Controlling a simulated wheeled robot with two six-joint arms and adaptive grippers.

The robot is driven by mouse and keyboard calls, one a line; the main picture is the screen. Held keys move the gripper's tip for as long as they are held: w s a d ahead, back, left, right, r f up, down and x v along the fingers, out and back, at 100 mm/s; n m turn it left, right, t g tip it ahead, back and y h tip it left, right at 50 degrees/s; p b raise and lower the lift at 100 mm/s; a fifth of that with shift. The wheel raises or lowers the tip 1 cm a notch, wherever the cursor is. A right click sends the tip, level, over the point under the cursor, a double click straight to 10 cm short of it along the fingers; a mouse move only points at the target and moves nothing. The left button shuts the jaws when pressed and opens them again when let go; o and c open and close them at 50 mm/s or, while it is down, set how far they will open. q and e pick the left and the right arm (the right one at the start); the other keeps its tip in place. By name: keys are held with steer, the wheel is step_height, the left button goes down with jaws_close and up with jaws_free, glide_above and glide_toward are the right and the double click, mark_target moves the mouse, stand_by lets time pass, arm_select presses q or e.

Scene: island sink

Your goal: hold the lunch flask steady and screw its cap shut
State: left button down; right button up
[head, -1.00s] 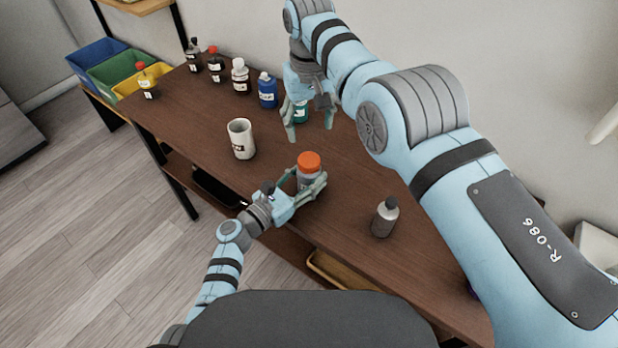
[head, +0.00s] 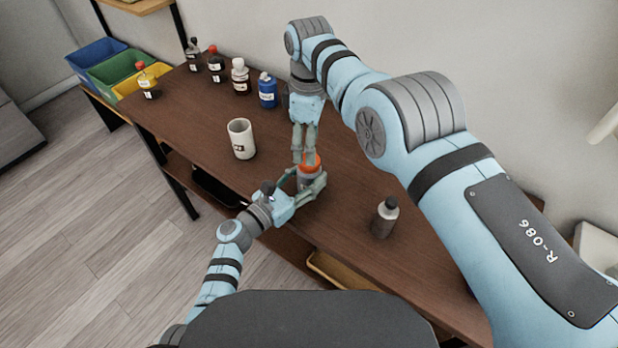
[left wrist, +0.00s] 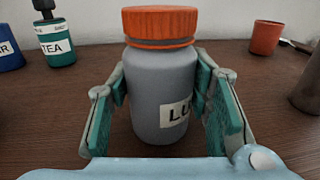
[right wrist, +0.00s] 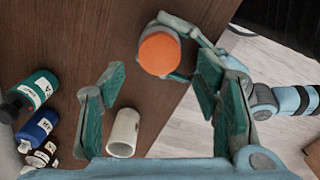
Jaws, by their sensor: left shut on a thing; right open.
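The grey lunch flask (left wrist: 160,85) stands upright on the table in the left wrist view, its label partly hidden by a finger. Its orange cap (left wrist: 158,24) sits on top; how tight it is I cannot tell. My left gripper (head: 306,187) is shut around the flask body, one finger on each side. My right gripper (head: 304,160) is open and points down at the cap, with its fingertips beside it in the head view. In the right wrist view the cap (right wrist: 159,53) lies between and beyond the spread fingers (right wrist: 160,72).
A white mug (head: 241,140) stands left of the flask, and a grey bottle (head: 384,218) to its right. Several bottles, including a blue one (head: 267,91), line the back. A reddish cup (left wrist: 266,38) shows in the left wrist view. The table's front edge is close to the flask.

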arm_select(q)
steer(key=shift+f, duration=0.1)
arm_select(e)
steer(key=shift+f, duration=2.35)
steer(key=shift+c, duration=0.4)
steer(key=c, duration=1.1)
steer(key=m, duration=1)
steer(key=o, duration=1.3)
steer(key=shift+s, duration=0.1)
steer(key=shift+c, duration=0.2)
